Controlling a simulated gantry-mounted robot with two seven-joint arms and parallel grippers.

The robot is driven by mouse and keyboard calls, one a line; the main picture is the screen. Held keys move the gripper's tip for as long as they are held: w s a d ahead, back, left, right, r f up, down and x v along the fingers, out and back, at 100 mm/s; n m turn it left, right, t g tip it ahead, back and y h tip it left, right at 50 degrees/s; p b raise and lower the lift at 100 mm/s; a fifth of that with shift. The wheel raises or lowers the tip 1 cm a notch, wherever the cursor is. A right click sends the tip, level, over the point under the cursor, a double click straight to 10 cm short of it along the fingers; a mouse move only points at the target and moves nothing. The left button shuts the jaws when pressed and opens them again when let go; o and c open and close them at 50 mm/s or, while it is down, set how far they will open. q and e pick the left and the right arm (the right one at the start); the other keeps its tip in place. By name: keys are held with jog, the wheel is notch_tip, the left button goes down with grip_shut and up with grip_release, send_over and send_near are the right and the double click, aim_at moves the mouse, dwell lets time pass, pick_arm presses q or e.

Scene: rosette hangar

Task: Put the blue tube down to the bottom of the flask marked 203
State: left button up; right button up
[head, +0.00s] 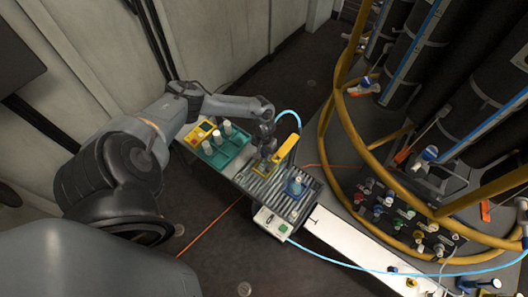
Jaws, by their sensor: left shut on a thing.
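My left gripper (268,150) points down over the grey ribbed platform and is shut, apparently on the blue tube (290,112). The tube arches up and to the right from beside the gripper. A yellow bar-like piece (288,146) slants right beside the fingers and partly hides that spot. A flask with blue contents (294,187) stands on the ribbed platform, right of and nearer than the gripper. A yellow square piece (259,168) lies under the gripper. No mark 203 is legible, and the tube's lower end is hidden. My right gripper is out of view.
A teal tray (238,150) with white-capped containers stands left of the ribbed platform (270,188). A white box with a green button (272,222) is at its front. Yellow rails (328,150), valves and dark cylinders crowd the right. A light-blue hose (400,271) runs along the lower right.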

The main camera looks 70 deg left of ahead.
pick_arm(q)
jog(key=shift+f, duration=0.3)
jog(key=o, duration=1.6)
jog(key=shift+r+p, duration=0.2)
jog(key=shift+p, duration=0.1)
jog(key=shift+r+p, duration=0.85)
jog(key=shift+p, duration=0.1)
jog(key=shift+r+p, duration=1.95)
jog(key=shift+p, duration=0.2)
